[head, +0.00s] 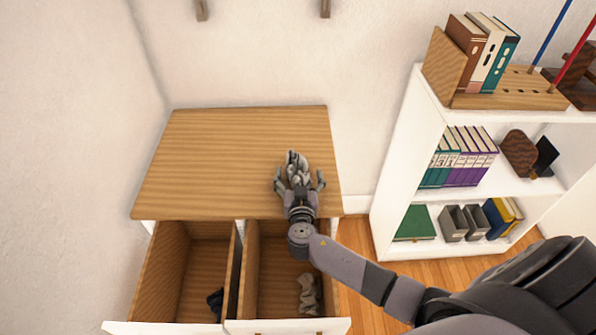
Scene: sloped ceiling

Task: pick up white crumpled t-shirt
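A crumpled whitish-grey cloth (297,164), which looks like the t-shirt, lies on the wooden dresser top (220,160), towards its right side. My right gripper (299,181) reaches over the dresser's front edge to the cloth. Its fingers are spread, one on each side of the near end of the cloth. I cannot tell whether they touch it. The gripper hides the cloth's near end. My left gripper is not in view.
Two drawers stand open below the top. The left one (161,268) holds a dark cloth (216,303); the right one (274,268) holds a beige-grey cloth (308,294). A white bookshelf (400,165) stands to the right. The rest of the top is clear.

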